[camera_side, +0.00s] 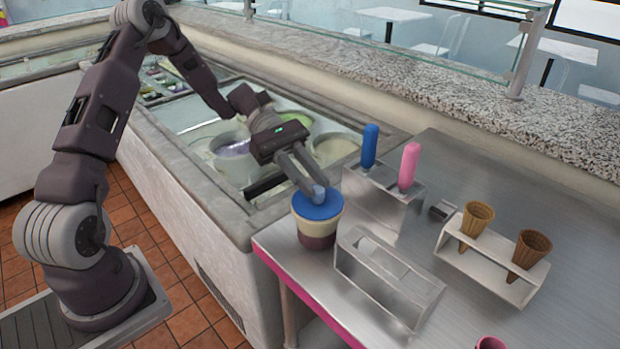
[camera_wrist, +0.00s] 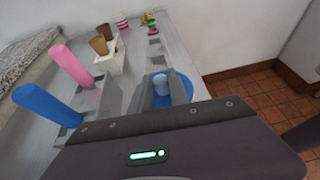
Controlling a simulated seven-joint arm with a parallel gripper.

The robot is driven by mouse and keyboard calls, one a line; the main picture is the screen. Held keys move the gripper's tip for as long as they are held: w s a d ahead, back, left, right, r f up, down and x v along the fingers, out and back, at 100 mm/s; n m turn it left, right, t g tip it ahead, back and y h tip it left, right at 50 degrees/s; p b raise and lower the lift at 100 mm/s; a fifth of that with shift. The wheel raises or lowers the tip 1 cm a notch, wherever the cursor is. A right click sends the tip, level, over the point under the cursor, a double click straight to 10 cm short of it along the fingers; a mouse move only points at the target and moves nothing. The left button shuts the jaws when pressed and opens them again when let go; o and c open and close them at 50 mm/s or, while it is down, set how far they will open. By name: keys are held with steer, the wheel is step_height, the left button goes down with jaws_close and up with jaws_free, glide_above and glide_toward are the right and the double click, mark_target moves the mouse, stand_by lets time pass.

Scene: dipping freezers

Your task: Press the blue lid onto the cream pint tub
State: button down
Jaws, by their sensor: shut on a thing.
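The blue lid (camera_side: 311,207) is at the mouth of the cream pint tub (camera_side: 319,231), whose lower part is dark purple. The tub stands upright on the metal counter near its left front corner. My gripper (camera_side: 316,190) is above the lid, its fingers shut on the lid's light blue knob. The lid (camera_wrist: 186,95) and knob (camera_wrist: 161,84) also show between the fingers in the wrist view. I cannot tell whether the lid's rim is fully seated all round. The tub is hidden in the wrist view.
A metal holder (camera_side: 358,207) with blue (camera_side: 370,147) and pink (camera_side: 409,167) handles stands just behind the tub. An empty metal rack (camera_side: 372,281) is close on the right. A white stand (camera_side: 485,268) holds two cones.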

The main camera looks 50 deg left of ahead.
steer(key=c, duration=1.2)
jaws_free()
steer(key=shift+o, duration=0.2)
steer(key=v, duration=0.7)
steer(key=s+d+r+m+t+y, duration=0.3)
steer(key=s+m+y, duration=0.3)
steer(key=s, duration=0.5)
steer(key=s+d+r+m+t+y, duration=0.3)
steer(key=s+r+m+y, duration=0.3)
steer(key=s+m, duration=0.5)
steer(key=shift+s+r+y, duration=0.25)
steer(key=shift+s+y, duration=0.45)
steer(key=shift+y, duration=0.1)
